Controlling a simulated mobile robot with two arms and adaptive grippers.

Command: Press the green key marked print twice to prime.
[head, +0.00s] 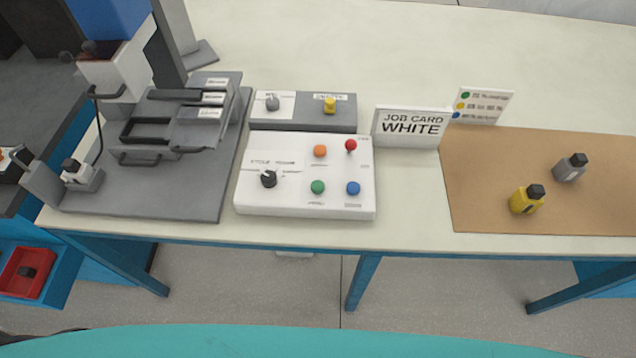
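The green key (317,187) is a round button in the lower row of the white control box (245,208) on the table. A small dark label sits under it, too small to read. An orange key (320,151) is above it and a blue key (353,188) is to its right. A red button (351,145) stands at the upper right, and a black knob (268,179) at the left of the box. Nothing touches the green key. Neither of my grippers is in the head view.
A grey machine (190,205) stands left of the box; a grey panel (310,98) with two knobs lies behind it. A JOB CARD WHITE sign (411,127) stands right. Table front is clear.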

